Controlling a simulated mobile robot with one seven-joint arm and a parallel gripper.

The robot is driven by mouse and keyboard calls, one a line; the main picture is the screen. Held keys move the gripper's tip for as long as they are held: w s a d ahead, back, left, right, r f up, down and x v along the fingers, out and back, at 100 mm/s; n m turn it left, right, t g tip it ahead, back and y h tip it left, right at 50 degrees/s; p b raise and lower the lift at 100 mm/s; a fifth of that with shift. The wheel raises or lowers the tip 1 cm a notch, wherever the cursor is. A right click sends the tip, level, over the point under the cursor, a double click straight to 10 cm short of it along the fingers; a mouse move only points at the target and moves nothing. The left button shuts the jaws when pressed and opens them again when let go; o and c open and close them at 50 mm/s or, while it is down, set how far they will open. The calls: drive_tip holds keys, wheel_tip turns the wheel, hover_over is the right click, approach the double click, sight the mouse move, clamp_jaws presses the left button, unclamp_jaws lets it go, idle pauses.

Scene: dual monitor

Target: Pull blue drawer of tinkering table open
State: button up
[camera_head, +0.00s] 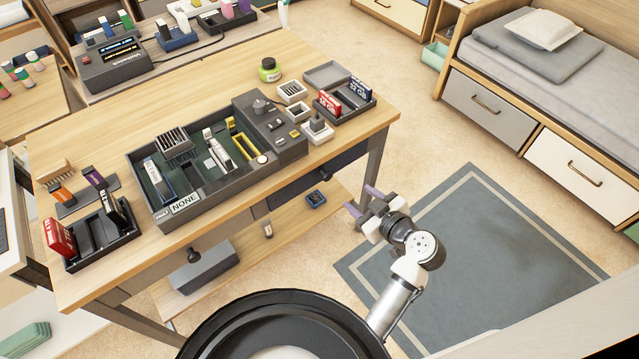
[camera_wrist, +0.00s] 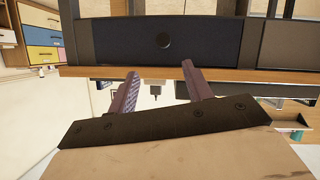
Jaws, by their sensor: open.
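The tinkering table (camera_head: 230,70) has a dark blue drawer (camera_head: 342,163) at the right end of its front, just under the top. The drawer looks closed and has a dark round knob.
A grey-brown drawer (camera_head: 150,277) with a knob is at the front left of the table. A low wooden shelf (camera_head: 300,225) lies under the table, holding a grey box (camera_head: 205,267) and small parts. The tabletop carries trays and tools. Open floor with a blue-grey rug (camera_head: 480,250) lies right.

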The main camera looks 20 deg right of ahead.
sight(329, 178)
drive_tip(key=p+x, duration=0.1)
drive_tip(key=x, duration=0.3)
drive_tip(key=p+x, duration=0.1)
drive_tip(key=x, duration=0.4)
drive_tip(key=p+x, duration=0.1)
drive_tip(key=x, duration=0.3)
drive_tip(key=shift+w+a+f, duration=0.2)
drive_tip(key=shift+a+f, duration=0.05)
drive_tip(key=shift+a, duration=0.1)
drive_tip(key=shift+c, duration=0.4)
clamp_jaws()
